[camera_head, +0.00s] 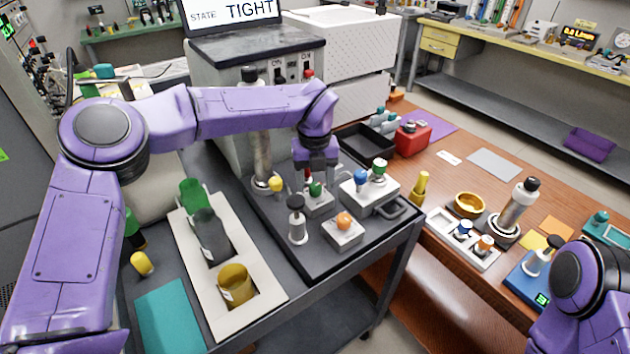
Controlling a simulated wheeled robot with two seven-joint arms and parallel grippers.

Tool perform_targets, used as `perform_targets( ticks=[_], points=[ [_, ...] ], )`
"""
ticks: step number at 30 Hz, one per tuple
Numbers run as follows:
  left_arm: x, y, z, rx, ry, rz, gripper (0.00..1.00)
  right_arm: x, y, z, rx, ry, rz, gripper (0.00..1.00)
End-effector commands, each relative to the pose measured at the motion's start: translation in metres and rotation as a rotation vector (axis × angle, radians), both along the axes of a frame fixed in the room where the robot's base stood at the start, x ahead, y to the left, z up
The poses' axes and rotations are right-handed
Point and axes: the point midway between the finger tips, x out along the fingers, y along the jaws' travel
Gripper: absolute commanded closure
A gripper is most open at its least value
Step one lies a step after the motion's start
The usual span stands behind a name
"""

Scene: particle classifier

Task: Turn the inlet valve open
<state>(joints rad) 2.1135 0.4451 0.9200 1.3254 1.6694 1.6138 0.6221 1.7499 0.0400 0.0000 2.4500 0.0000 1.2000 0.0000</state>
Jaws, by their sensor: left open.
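My left arm reaches across from the left, and my left gripper (313,172) points down, open, just above a small grey block (318,203) with a green knob (316,188). A red part shows beside the fingers. Other knobs stand on the same dark platform: a yellow one (275,184), an orange one (343,220) on a grey block, and a blue one (361,177) and a green one (379,167) on a larger grey block. I cannot tell which is the inlet valve, or whether the fingers touch the knob. My right arm shows at the lower right; its gripper is out of frame.
The grey machine (213,68) behind carries a screen (232,12) reading "STATE TIGHT". A black-topped metal post (262,150) stands left of the gripper, and a smaller plunger (297,220) in front. A pale rack (215,300) holds several cups. A wooden table (440,190) is at right.

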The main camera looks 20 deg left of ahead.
Motion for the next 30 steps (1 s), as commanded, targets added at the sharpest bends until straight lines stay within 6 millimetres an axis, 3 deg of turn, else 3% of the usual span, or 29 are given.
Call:
perform_targets(
  ticks=[12,17,27,30],
  points=[
    [0.001,0.0,0.088,0.0,-0.004,0.002,0.41,0.0,0.0,-0.007,0.0,0.0,0.0,1.0],
    [0.001,0.0,0.099,-0.001,-0.003,0.001,0.41,0.0,0.0,-0.007,0.0,0.0,0.0,1.0],
    [0.001,0.0,0.1,-0.001,-0.002,0.001,0.41,0.0,0.0,-0.007,0.0,0.0,0.0,1.0],
    [0.001,0.0,0.107,-0.001,-0.002,0.001,0.41,0.0,0.0,0.0,0.0,0.0,0.0,1.0]
  ],
)
